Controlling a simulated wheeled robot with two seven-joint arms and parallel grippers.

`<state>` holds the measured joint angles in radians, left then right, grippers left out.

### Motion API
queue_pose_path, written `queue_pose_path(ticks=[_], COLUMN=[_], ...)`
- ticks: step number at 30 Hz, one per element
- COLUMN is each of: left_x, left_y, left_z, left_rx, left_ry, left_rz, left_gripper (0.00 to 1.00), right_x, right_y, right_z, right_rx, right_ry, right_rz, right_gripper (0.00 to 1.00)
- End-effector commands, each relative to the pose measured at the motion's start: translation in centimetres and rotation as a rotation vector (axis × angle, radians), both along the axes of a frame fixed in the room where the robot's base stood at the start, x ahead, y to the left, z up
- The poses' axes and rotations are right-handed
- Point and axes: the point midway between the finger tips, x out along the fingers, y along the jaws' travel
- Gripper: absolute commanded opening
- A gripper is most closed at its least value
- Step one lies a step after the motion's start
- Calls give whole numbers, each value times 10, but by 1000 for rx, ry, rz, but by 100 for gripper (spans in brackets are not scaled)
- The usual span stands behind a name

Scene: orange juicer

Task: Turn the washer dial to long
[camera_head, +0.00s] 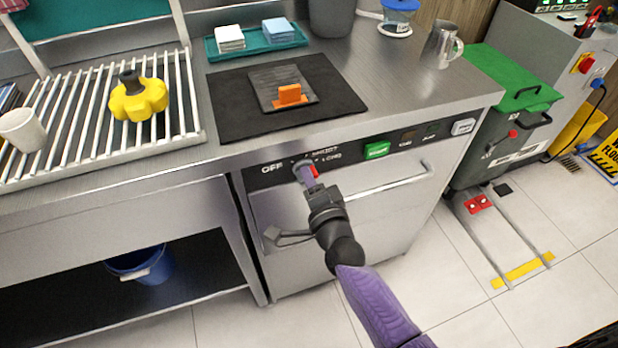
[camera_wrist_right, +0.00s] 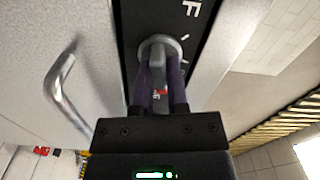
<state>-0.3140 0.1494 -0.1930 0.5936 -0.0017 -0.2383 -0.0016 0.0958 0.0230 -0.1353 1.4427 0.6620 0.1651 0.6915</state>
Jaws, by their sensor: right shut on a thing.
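The washer (camera_head: 345,225) is a steel front under the counter, with a black control strip along its top. Its dial (camera_wrist_right: 160,48) is a round grey knob with a raised bar; a red mark shows close to the bar's near end. Lettering by the dial reads OFF at its left and LONG at its right, with another word above LONG. My right gripper (camera_head: 309,175) is at the dial, and in the right wrist view its two purple fingers (camera_wrist_right: 161,92) are shut on the bar from both sides. The fingers partly hide the dial, so I cannot tell which word it points to. My left gripper is out of view.
A bar handle (camera_head: 390,187) crosses the washer front below the strip. A green button (camera_head: 377,150) is right of the dial. On the counter are a black mat (camera_head: 235,112), a rack (camera_head: 75,125) with a yellow object (camera_head: 138,100), and a steel pitcher (camera_head: 440,48).

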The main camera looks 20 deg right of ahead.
Motion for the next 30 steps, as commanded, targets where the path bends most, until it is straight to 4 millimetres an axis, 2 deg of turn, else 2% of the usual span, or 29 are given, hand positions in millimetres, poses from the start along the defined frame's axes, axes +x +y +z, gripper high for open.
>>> queue_pose_path(ticks=[5,6,10,20,23,30], left_x=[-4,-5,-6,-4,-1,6], left_y=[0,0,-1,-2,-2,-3], left_z=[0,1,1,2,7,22], left_rx=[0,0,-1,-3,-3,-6], left_ry=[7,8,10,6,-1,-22], left_rz=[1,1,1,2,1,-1], left_gripper=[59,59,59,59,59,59], right_x=[0,0,0,-3,-17,-74], right_y=[0,0,0,0,-1,-3], right_z=[0,0,0,0,2,2], right_rx=[2,2,1,0,-1,-1], right_ry=[0,0,0,1,2,2], right_rz=[-1,-1,-1,0,1,1], right_gripper=[0,24,52,53,53,53])
